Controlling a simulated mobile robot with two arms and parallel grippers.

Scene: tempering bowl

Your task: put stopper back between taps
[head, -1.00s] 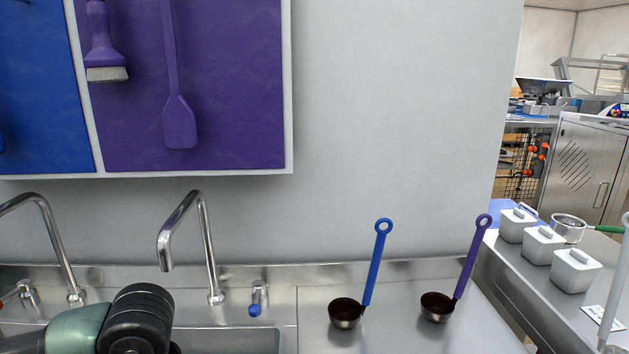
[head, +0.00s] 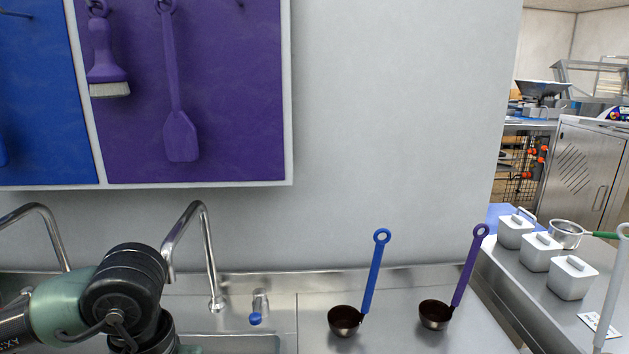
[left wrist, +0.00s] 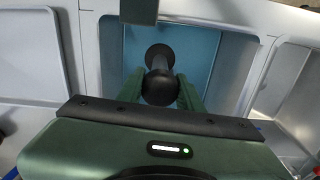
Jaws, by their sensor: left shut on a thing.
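My left gripper (left wrist: 160,88) shows in the left wrist view, its green fingers shut on a dark stopper (left wrist: 160,57) with a round knob between them. It is over a sink basin with a blue-looking floor (left wrist: 200,50). In the head view only my left arm shows, at the lower left in front of the sink; the gripper itself is hidden. One tap (head: 208,250) rises behind the sink, and a second tap (head: 45,225) stands at the far left, partly cut off. My right gripper is not in view.
A small blue-ended fitting (head: 258,305) is right of the near tap. A blue-handled ladle (head: 374,275) and a purple-handled ladle (head: 467,270) stand on the steel counter (head: 385,335). White lidded containers (head: 541,252) are on the right table. Purple tools hang on the wall board (head: 240,90).

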